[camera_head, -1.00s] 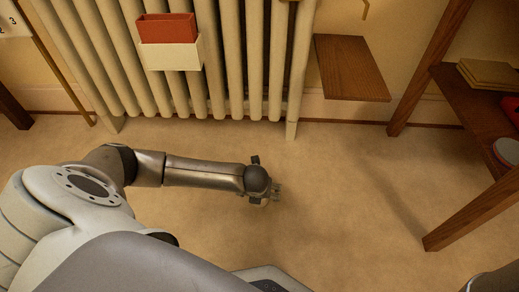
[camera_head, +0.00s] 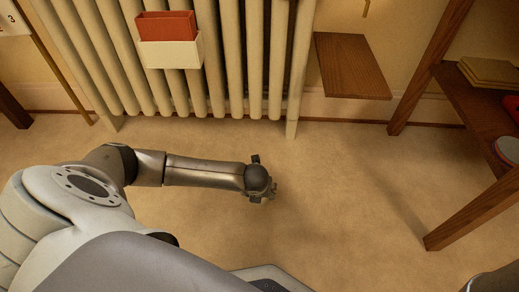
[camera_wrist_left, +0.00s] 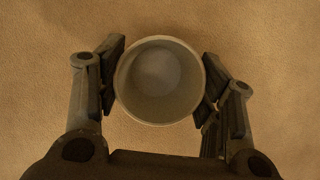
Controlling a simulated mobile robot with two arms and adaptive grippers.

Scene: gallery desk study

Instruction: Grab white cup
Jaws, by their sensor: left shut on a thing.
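The white cup (camera_wrist_left: 158,88) shows in the left wrist view from above, with its round rim and empty inside facing the camera. It appears greyish in the dim light. My left gripper (camera_wrist_left: 162,68) has one finger on each side of the cup and is shut on it. In the head view my left gripper (camera_head: 271,191) is over the floor, below the radiator, and the cup is hidden there. My right gripper is not in view.
A ribbed radiator (camera_head: 215,75) stands along the wall, with a red and cream box (camera_head: 172,53) on its front. A small brown wooden shelf (camera_head: 350,67) is right of it. A wooden rack (camera_head: 468,112) stands at the right. The floor (camera_head: 345,190) between is clear.

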